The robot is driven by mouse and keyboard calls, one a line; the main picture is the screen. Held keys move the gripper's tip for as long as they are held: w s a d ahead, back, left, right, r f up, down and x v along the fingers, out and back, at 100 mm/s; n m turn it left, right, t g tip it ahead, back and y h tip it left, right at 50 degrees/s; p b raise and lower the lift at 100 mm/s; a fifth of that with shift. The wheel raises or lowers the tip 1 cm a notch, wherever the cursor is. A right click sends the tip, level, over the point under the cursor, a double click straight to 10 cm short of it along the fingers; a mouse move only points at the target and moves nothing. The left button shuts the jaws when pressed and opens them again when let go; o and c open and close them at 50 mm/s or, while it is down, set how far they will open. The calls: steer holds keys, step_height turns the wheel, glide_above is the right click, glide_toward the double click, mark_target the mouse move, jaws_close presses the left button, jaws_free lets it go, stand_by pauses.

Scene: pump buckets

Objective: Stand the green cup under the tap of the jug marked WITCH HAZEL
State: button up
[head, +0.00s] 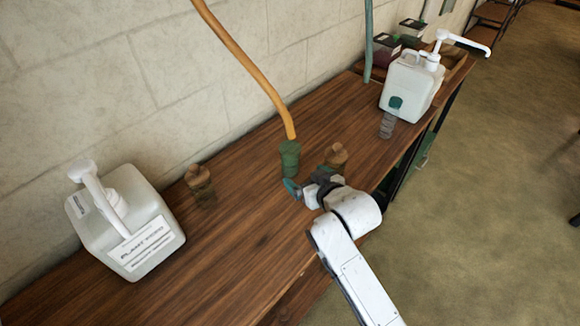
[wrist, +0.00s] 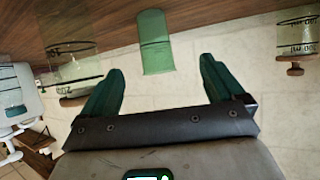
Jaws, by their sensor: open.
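The green cup (head: 290,160) stands upright on the wooden table near the wall, just beyond my gripper. In the wrist view the green cup (wrist: 154,42) appears upside down, ahead of the fingertips and between their lines, apart from both. My gripper (head: 308,184) is open and empty; in the wrist view its two teal fingers (wrist: 162,66) are spread wide. A white pump jug (head: 410,86) stands at the table's far right end, with its spout pointing right; I cannot read its marking.
Corked bottles stand left of the cup (head: 200,186) and right of it (head: 337,156), close to my gripper. An orange hose (head: 250,70) hangs down to the cup. The table's front left is clear.

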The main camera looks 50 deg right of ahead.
mark_target(286, 150)
steer(key=shift+t+h, duration=0.3)
steer(key=shift+t, duration=0.3)
steer(key=w+d, duration=0.2)
steer(key=w, duration=0.1)
steer(key=w+d, duration=0.1)
steer(key=w, duration=0.1)
steer(key=shift+w, duration=0.25)
steer(key=shift+f+x, duration=0.1)
steer(key=shift+x, duration=1.5)
steer(key=shift+f+x, duration=0.15)
steer(key=shift+x, duration=1.45)
steer(key=shift+a, duration=0.1)
steer(key=shift+c, duration=0.3)
steer(key=c, duration=1.1)
steer(key=shift+r, duration=0.1)
